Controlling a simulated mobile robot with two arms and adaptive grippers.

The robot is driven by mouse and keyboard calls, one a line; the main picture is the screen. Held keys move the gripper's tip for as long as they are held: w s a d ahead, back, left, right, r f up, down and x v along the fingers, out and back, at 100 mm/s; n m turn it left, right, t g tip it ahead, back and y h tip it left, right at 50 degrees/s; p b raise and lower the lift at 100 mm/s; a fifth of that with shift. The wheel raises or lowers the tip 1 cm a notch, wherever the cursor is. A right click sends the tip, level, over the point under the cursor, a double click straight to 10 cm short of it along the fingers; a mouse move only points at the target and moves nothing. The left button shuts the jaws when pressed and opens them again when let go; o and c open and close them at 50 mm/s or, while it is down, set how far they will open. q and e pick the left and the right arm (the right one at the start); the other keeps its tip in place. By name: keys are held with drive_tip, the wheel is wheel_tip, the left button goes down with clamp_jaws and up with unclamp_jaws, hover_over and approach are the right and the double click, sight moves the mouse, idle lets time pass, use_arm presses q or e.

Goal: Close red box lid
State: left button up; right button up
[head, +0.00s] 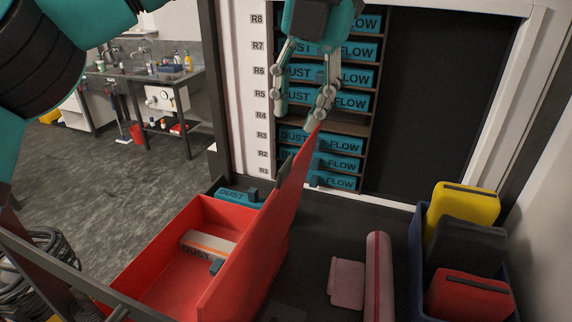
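The red box (150,258) stands open on the dark bench at the lower middle of the head view. Its red lid (258,240) is raised along the box's right side, tilted up and to the right. My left gripper (301,112) points down above the lid with its two fingers spread apart and nothing between them. Its right fingertip is at the lid's top corner; I cannot tell whether they touch. A white and orange block marked DUST (206,246) lies inside the box, partly hidden by the lid. My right gripper is not in view.
A shelf rack with teal DUST FLOW cartridges (345,101) stands behind the gripper. A teal cartridge (238,196) lies behind the box. Right of the lid are a pink roll (378,280) and a blue bin (414,250) holding yellow, black and red cases.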

sight(287, 163)
use_arm(q)
drive_tip(key=f, duration=0.3)
drive_tip(key=a+f, duration=0.1)
drive_tip(key=f, duration=0.6)
drive_tip(key=shift+w+a+p, duration=0.3)
drive_tip(key=shift+a+p, duration=0.05)
drive_tip(key=shift+a, duration=0.05)
clamp_jaws()
